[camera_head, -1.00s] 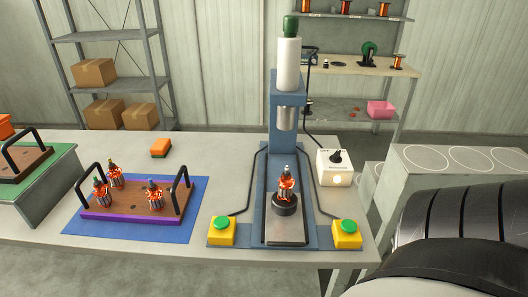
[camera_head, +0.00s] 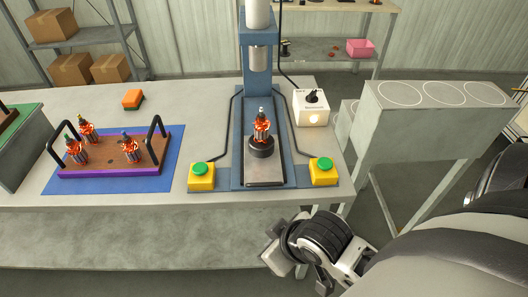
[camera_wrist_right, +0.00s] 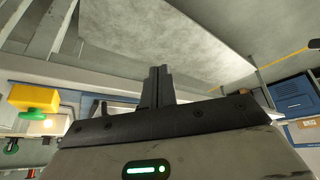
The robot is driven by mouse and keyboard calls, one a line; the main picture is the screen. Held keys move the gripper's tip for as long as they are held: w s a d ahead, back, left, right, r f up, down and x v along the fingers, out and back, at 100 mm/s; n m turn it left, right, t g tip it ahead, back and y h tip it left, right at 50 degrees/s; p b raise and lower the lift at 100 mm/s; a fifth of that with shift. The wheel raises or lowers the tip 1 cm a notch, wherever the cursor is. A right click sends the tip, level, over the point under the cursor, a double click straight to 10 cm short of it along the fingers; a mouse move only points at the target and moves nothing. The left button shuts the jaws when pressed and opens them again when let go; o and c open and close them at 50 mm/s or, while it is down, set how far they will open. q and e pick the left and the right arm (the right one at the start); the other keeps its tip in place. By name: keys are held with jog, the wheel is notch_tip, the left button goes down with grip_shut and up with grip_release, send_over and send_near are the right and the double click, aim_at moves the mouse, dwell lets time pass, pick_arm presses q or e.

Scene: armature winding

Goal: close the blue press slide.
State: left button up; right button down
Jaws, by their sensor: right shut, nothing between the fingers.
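The blue press (camera_head: 257,68) stands on the table in the head view. Its slide, a grey plate (camera_head: 264,178), lies at the front of the press base. A black round holder (camera_head: 261,149) on the slide carries an upright orange-wound armature (camera_head: 262,128), in front of the press's metal ram (camera_head: 260,58). My right gripper (camera_head: 272,260) is below and in front of the table's front edge, apart from the slide. In the right wrist view its fingers (camera_wrist_right: 157,72) are shut together and empty. My left gripper is not in view.
Yellow boxes with green buttons flank the slide at left (camera_head: 202,183) and right (camera_head: 323,177). A white switch box (camera_head: 311,112) stands behind the right one. A tray (camera_head: 110,158) with several armatures is at left. A grey stand (camera_head: 420,110) is at right.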

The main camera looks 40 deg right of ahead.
jog(key=w+d+r+n, duration=0.2)
jog(key=w+d+r, duration=0.1)
jog(key=w+d+r+n+t, duration=0.1)
jog(key=w+d+r+n, duration=0.2)
jog(key=w, duration=0.1)
jog(key=w+d+r+n, duration=0.2)
jog(key=w+d+r, duration=0.1)
jog(key=w+d, duration=0.1)
jog(key=shift+w+r+n+t, duration=0.2)
jog(key=shift+w+n+t, duration=0.1)
jog(key=shift+t, duration=0.1)
send_near(256, 159)
jog(key=a+f, duration=0.1)
jog(key=f, duration=0.1)
jog(key=a+f, duration=0.1)
jog(key=f, duration=0.1)
jog(key=shift+s+a, duration=0.15)
jog(key=w, duration=0.1)
jog(key=w+d, duration=0.1)
jog(key=w, duration=0.1)
jog(key=shift+d+f, duration=0.2)
jog(key=shift+d, duration=0.05)
jog(key=shift+w+d+p, duration=0.25)
jog(key=shift+w+p, duration=0.05)
jog(key=shift+w, duration=0.1)
jog(key=shift+f, duration=0.1)
